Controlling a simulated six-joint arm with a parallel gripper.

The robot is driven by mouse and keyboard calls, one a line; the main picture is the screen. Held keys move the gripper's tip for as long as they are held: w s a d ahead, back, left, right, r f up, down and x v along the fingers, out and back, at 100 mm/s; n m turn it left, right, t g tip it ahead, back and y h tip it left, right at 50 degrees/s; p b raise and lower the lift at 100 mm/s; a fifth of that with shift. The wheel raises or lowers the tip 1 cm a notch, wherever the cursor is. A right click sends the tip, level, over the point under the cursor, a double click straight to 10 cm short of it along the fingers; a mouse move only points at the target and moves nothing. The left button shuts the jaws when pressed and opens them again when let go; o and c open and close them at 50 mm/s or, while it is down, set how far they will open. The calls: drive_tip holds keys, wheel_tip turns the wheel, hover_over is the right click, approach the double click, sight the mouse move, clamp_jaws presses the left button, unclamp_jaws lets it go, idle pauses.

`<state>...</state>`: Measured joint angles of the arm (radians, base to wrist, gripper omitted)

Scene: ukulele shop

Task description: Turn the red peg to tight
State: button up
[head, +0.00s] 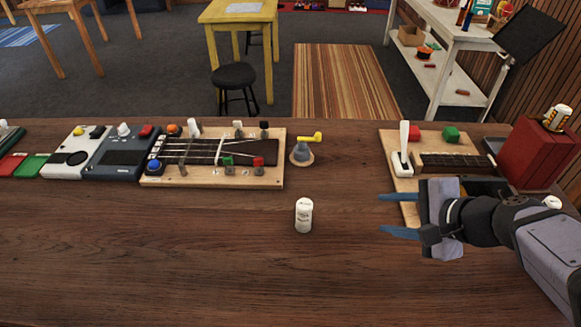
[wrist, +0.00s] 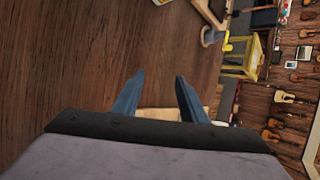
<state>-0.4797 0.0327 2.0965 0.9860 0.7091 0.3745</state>
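The red peg (head: 258,163) appears to be the small red-topped post at the front right of the wooden board (head: 275,183) with a dark neck, left of centre in the head view. A green-topped peg (head: 228,163) stands just left of it. Other pegs with white, black, grey, orange and blue tops line the board. My gripper (head: 380,214) is at the right, well apart from the red peg, with its two blue fingers spread and pointing left. The fingers also show spread and empty in the wrist view (wrist: 159,76). I cannot make out the red peg there.
A white bottle (head: 304,215) stands in front. A second board (head: 392,141) with a white lever lies behind my gripper, beside a red box (head: 530,155). The front table is clear.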

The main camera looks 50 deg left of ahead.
drive_tip(key=s+a+r+m+t+y+b, duration=0.1)
drive_tip(key=a+m+y+b, duration=0.15)
drive_tip(key=a, duration=0.55)
drive_tip(key=a+r+m+t+y+b, duration=0.15)
drive_tip(key=a+m, duration=0.25)
drive_tip(key=a, duration=0.4)
drive_tip(key=m+b, duration=0.6)
drive_tip(key=m, duration=0.3)
approach(258, 158)
drive_tip(key=a, duration=0.1)
drive_tip(key=a+f, duration=0.1)
drive_tip(key=shift+w+a+f+t, duration=0.1)
drive_tip(key=shift+w+a+t, duration=0.1)
drive_tip(key=shift+a+t, duration=0.15)
drive_tip(key=shift+p+x, duration=0.4)
drive_tip(key=shift+x, duration=3.25)
drive_tip(key=shift+w+d+f, duration=0.1)
clamp_jaws()
